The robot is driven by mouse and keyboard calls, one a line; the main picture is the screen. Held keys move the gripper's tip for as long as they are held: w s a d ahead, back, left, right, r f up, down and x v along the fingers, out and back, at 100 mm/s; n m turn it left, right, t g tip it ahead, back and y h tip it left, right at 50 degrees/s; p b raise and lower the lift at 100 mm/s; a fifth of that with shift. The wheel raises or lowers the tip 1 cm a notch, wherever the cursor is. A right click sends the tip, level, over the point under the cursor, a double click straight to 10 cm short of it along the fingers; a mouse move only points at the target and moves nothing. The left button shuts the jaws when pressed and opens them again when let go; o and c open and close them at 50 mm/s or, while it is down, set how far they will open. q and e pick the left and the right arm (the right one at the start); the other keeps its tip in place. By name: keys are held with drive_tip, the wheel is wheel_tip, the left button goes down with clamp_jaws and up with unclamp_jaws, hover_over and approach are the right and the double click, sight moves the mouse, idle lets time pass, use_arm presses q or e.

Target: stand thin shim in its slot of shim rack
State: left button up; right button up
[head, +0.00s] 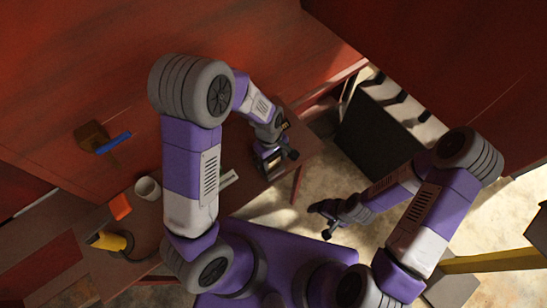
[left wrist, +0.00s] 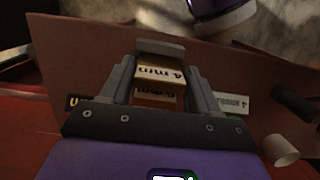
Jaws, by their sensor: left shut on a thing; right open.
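My left gripper (head: 278,158) is over the right end of the brown table in the head view. In the left wrist view its two fingers (left wrist: 162,75) are shut on a piece with a cream label reading "4 mm", seemingly the thin shim (left wrist: 160,72). A second, orange-brown label (left wrist: 155,96) shows just below it between the fingers, partly hidden. A pale labelled strip (left wrist: 232,104) and a dark one with yellow lettering (left wrist: 82,103) lie at either side. I cannot make out the rack or its slots for certain. My right gripper (head: 325,220) is open and empty, away from the table.
A white cup (head: 148,187), an orange block (head: 120,206) and a yellow tool (head: 110,242) stand on the left of the table. A blue-handled thing (head: 115,142) is at the red wall. A dark cabinet (head: 375,130) stands at the right, with floor between.

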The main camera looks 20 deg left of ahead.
use_arm(q)
drive_tip(key=shift+f+b, duration=0.3)
drive_tip(key=shift+f, duration=0.2)
drive_tip(key=o, duration=1.2)
wheel_tip(320, 180, up, 8)
drive_tip(key=p, duration=0.1)
drive_tip(key=shift+w+a+f+p, duration=0.2)
drive_tip(key=shift+w+a+p, duration=0.15)
drive_tip(key=shift+a, duration=0.1)
